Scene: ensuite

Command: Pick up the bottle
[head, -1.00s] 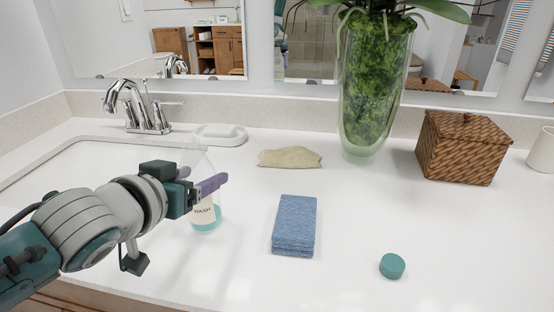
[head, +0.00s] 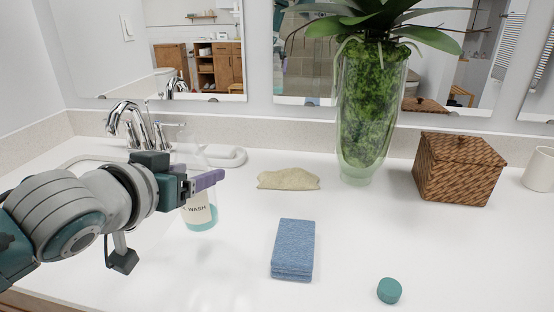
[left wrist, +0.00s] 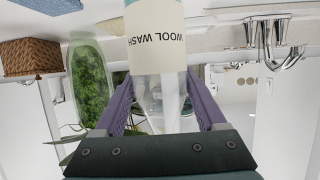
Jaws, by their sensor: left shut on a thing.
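The bottle (head: 199,213) is clear, with a cream "WOOL WASH" label and teal liquid at its bottom. It is upright over the counter near the sink and appears slightly raised. My left gripper (head: 206,181) is shut on its clear upper part. In the left wrist view the bottle (left wrist: 157,48) appears upside down between the purple fingers of the left gripper (left wrist: 163,100). The fingers hide part of its upper body in the head view. My right gripper is not in view.
Behind are a soap dish (head: 232,157), faucet (head: 130,125), glass plant vase (head: 364,120) and wicker basket (head: 458,168).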

